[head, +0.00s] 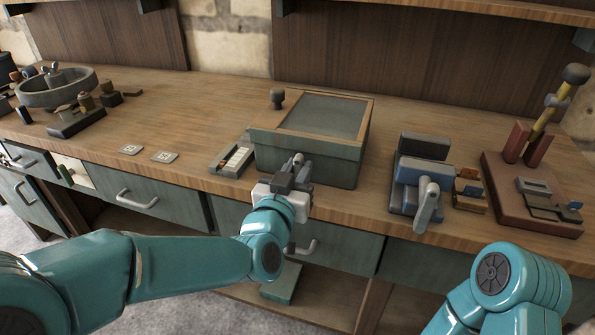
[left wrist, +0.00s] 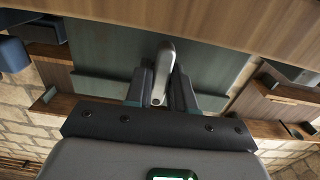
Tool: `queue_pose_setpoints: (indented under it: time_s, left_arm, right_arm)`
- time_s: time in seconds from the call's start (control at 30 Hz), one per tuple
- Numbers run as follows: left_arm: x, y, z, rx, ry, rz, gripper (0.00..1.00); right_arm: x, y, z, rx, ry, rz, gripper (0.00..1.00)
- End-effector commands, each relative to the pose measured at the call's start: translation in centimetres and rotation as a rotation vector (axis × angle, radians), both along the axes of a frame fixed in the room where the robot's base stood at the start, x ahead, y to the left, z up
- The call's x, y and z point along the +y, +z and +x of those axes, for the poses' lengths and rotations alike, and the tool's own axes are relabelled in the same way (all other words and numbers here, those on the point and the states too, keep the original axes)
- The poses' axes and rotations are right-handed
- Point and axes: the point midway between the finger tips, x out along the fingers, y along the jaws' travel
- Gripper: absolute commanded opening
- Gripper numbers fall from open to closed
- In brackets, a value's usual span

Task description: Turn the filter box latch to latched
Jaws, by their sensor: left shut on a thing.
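The filter box (head: 305,165) is a grey-green box with a wood-rimmed top, standing at the front edge of the bench. Its latch (head: 298,159) is a small grey lever on the front face; its upper end shows above my gripper. My left gripper (head: 292,182) is at the front of the box, shut on the latch. In the left wrist view, the latch (left wrist: 165,62) is a rounded grey bar between the two dark fingers (left wrist: 162,88), nearly in line with them. The fingers hide part of it. My right arm shows at the lower right, but its gripper is out of view.
A blue-grey device with a lever (head: 427,203) stands right of the box, beside a red-brown board (head: 530,200). A small tray (head: 232,158) sits close to the box's left. Drawers with handles (head: 138,198) are below. Bench space behind the two square tags (head: 165,156) is clear.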

Motion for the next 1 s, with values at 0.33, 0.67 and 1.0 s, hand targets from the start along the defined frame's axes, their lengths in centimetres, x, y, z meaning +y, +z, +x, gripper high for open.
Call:
queue_pose_setpoints:
  time_s: [0.33,0.67,1.0]
  left_arm:
    - [0.0,-0.5,0.0,0.053,-0.001,-0.173,0.0]
    - [0.1,-0.5,0.0,0.148,-0.001,-0.466,0.0]
    - [0.2,-0.6,0.0,0.249,-0.001,-0.774,0.0]
  right_arm:
    - [0.0,-2.9,0.0,0.0,0.0,0.0,0.75]
    - [0.0,-6.6,0.0,0.0,0.0,0.0,0.75]
    - [-0.1,-9.7,0.1,-0.002,-0.004,0.0,0.75]
